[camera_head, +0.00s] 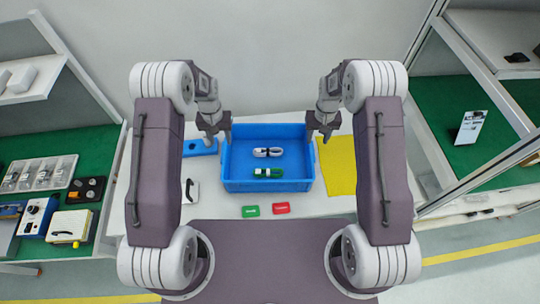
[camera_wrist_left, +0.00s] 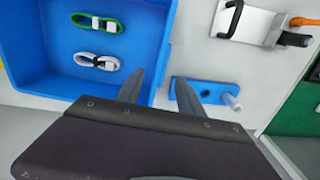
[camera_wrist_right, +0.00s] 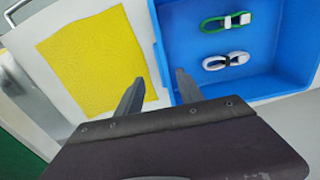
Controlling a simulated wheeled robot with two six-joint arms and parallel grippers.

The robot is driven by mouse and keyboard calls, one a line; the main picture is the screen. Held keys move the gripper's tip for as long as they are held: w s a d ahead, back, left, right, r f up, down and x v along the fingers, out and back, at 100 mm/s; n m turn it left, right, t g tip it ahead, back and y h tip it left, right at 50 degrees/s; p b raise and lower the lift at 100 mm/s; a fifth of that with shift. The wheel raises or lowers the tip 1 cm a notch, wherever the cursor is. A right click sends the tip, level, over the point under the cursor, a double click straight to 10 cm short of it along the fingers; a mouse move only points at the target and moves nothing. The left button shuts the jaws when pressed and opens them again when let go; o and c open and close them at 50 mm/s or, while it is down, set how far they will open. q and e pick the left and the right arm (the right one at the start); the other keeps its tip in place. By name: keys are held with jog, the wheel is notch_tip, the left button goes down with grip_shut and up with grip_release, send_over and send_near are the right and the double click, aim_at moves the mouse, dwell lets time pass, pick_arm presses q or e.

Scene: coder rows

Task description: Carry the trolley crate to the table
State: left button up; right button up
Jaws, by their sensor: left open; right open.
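The blue crate (camera_head: 268,186) sits upright on a white surface (camera_head: 220,206), with a white cable bundle (camera_head: 268,152) and a green cable bundle (camera_head: 268,173) inside. My left gripper (camera_head: 216,137) is open at the crate's left wall. In the left wrist view its fingers (camera_wrist_left: 160,90) point down to either side of the line of that wall. My right gripper (camera_head: 319,136) is open at the right wall, and in the right wrist view its fingers (camera_wrist_right: 158,92) also lie either side of the wall line. Neither grips the crate; finger height against the rim is unclear.
A blue bracket (camera_head: 200,147) lies left of the crate and a yellow sheet (camera_head: 338,165) right. A green piece (camera_head: 250,211) and a red piece (camera_head: 281,208) lie in front. A green-topped bench with devices (camera_head: 37,216) stands left; shelving (camera_head: 490,115) stands right.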

aim_at(223, 151)
pick_arm(q)
jog(key=shift+w+a+f, duration=0.35)
jog(key=shift+f, duration=0.05)
pick_arm(e)
jog(key=shift+w+a+f, duration=0.35)
jog(key=shift+w, duration=0.05)
pick_arm(q)
jog(key=shift+d+f, duration=0.1)
jog(key=shift+f, duration=0.2)
pick_arm(e)
jog(key=shift+d+f, duration=0.1)
jog(key=shift+f, duration=0.2)
pick_arm(q)
notch_tip(223, 151, down, 8)
jog(key=shift+r, duration=0.15)
pick_arm(e)
notch_tip(223, 151, down, 8)
jog(key=shift+r, duration=0.15)
pick_arm(q)
jog(key=shift+f, duration=0.3)
pick_arm(e)
jog(key=shift+s+f, duration=0.1)
jog(key=shift+f, duration=0.2)
pick_arm(q)
jog(key=shift+c, duration=0.4)
pick_arm(e)
jog(key=shift+c, duration=0.4)
